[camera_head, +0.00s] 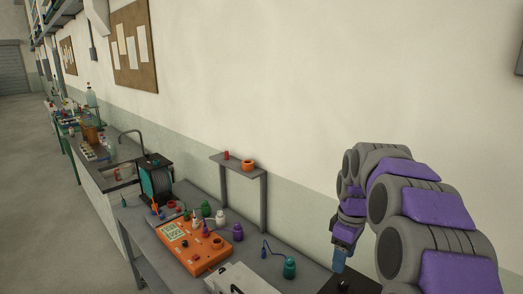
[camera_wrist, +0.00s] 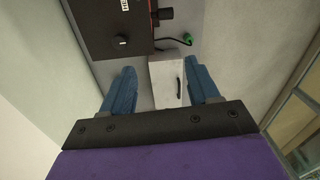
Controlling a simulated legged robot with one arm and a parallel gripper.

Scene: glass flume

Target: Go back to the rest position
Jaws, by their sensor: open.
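My gripper (camera_head: 339,258) is at the end of my purple and grey arm, on the right in the head view. It hangs above the right part of the bench (camera_head: 150,236). In the wrist view its two blue fingers (camera_wrist: 162,90) are spread apart with nothing between them. Beyond them are a light box with a dark handle (camera_wrist: 168,80) and a black box with a knob (camera_wrist: 112,28). The fingers look clear of both. In the head view the light box (camera_head: 250,279) stands at the bench front, left of my gripper.
An orange panel (camera_head: 196,247) with several small coloured parts lies on the bench. A small grey shelf (camera_head: 240,160) holds a red and an orange piece. The wall rises behind the arm; open floor (camera_head: 40,180) lies at left.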

